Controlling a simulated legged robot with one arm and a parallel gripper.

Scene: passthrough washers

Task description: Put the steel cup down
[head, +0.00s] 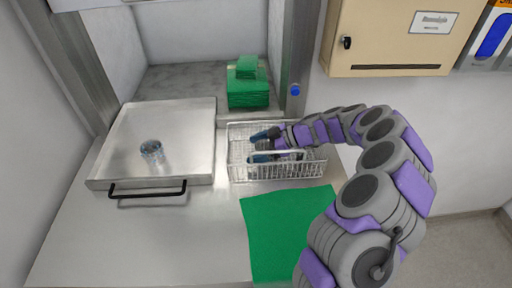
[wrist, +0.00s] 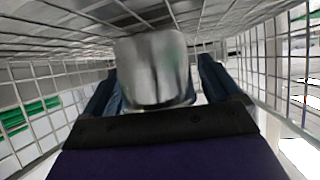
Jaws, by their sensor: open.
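The steel cup (wrist: 155,68) shows in the wrist view, between the two dark blue fingers of my gripper (wrist: 158,82). In the head view my gripper (head: 262,146) reaches from the right into a wire basket (head: 278,173). The basket's mesh surrounds the cup and fingers in the wrist view. The fingers are open, one on each side of the cup. I cannot tell whether either finger touches it. The cup's underside is hidden, and in the head view it is hard to make out among the fingers and wires.
A green cloth (head: 285,235) lies in front of the basket. A beige cabinet (head: 390,40) hangs at upper right.

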